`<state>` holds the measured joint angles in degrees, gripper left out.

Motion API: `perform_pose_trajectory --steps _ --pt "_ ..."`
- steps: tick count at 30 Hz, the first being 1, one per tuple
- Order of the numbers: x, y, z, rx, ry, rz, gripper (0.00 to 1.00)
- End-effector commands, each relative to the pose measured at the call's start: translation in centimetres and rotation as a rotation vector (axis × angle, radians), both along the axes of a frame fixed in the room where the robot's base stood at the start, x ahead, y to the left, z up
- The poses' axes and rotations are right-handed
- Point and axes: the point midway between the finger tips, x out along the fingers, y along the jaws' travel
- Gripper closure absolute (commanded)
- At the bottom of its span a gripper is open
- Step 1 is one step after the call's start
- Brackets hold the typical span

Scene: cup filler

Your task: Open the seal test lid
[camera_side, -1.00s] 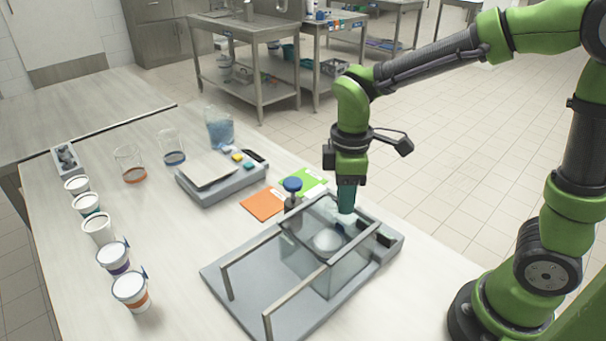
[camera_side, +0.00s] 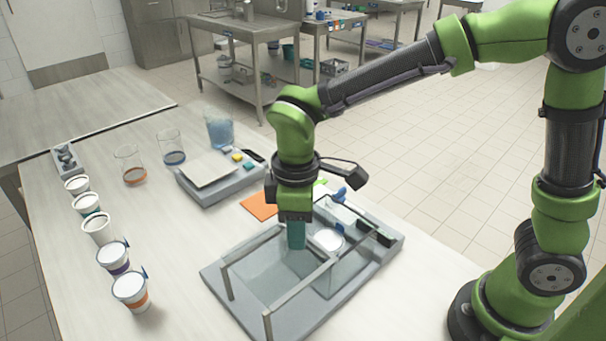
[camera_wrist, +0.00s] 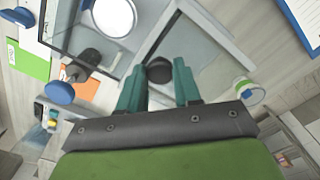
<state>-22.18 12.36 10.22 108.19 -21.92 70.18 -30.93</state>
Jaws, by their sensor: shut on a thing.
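The seal test unit has a grey base (camera_side: 225,283), two raised metal rails (camera_side: 297,286) and a clear box (camera_side: 350,262) with a round white disc (camera_side: 328,240) inside. The disc also shows in the wrist view (camera_wrist: 115,17). A clear lid panel (camera_side: 268,278) lies between the rails, to the left of the disc, leaving much of the box top uncovered. My gripper (camera_side: 295,247) points down over the panel. In the wrist view its teal fingers (camera_wrist: 159,88) are shut on a dark round knob (camera_wrist: 159,70). The side view hides the knob.
An orange card (camera_side: 259,206) and a scale (camera_side: 225,184) lie behind the unit. Several cups (camera_side: 131,290) line the table's left side, with beakers (camera_side: 130,165) behind them. A blue-topped post (camera_wrist: 60,92) stands beside the box. Table between cups and unit is clear.

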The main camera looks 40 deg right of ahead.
Motion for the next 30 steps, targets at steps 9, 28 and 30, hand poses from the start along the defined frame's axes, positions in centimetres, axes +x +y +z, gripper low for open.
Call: perform_pose_trajectory --steps 9,28,30 --pt "0.1 0.0 0.1 0.001 -0.003 0.000 0.41" --pt "0.1 -0.1 6.2 0.004 -0.007 -0.002 0.41" --pt "0.1 0.0 8.0 0.004 -0.008 -0.002 0.41"
